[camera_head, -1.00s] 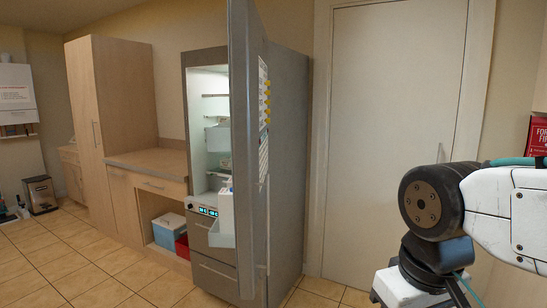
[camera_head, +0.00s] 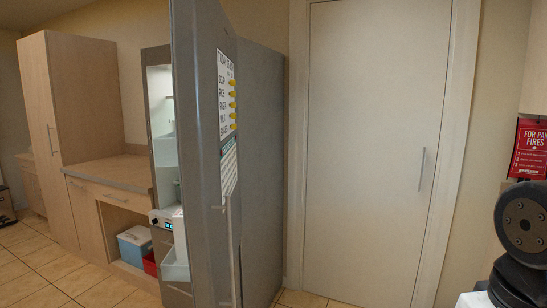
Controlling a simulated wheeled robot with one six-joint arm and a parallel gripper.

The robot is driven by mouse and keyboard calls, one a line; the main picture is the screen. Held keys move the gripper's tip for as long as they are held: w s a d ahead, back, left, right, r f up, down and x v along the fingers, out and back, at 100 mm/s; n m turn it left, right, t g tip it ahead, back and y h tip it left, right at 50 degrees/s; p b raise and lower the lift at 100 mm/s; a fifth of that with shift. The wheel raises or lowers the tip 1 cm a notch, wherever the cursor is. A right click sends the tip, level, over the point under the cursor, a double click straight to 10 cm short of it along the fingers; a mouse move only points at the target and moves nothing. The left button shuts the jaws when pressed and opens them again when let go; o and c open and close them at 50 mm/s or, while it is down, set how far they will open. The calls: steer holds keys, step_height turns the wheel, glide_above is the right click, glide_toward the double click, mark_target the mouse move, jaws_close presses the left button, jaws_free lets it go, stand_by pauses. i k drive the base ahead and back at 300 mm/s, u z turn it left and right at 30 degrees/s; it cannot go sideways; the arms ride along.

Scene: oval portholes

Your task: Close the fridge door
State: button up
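The grey fridge (camera_head: 262,170) stands left of the middle. The door's outer face carries a paper list with yellow markers (camera_head: 228,95) and a long vertical handle (camera_head: 230,250). Part of the lit interior (camera_head: 160,95) and a white door bin (camera_head: 176,262) show left of the door. My gripper is not in view; only part of my arm shows at the lower right.
A white closed door (camera_head: 370,150) with a handle is right of the fridge. A wooden counter (camera_head: 110,172) and tall cabinet (camera_head: 85,110) stand at the left. A blue-and-white box (camera_head: 135,246) sits under the counter. A red sign (camera_head: 529,148) hangs at the right. Tiled floor (camera_head: 60,265) is clear.

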mark_target(203, 39)
steer(key=z, duration=0.25)
steer(key=i, duration=0.7)
steer(key=u, duration=0.35)
steer(key=i, duration=0.65)
steer(key=u, duration=0.75)
steer(key=i, duration=0.3)
steer(key=u, duration=0.25)
steer(key=k, duration=0.5)
steer(key=z, duration=1.25)
steer(key=k, duration=1)
steer(key=u, duration=1.05)
steer(key=i, duration=0.5)
steer(key=u, duration=0.05)
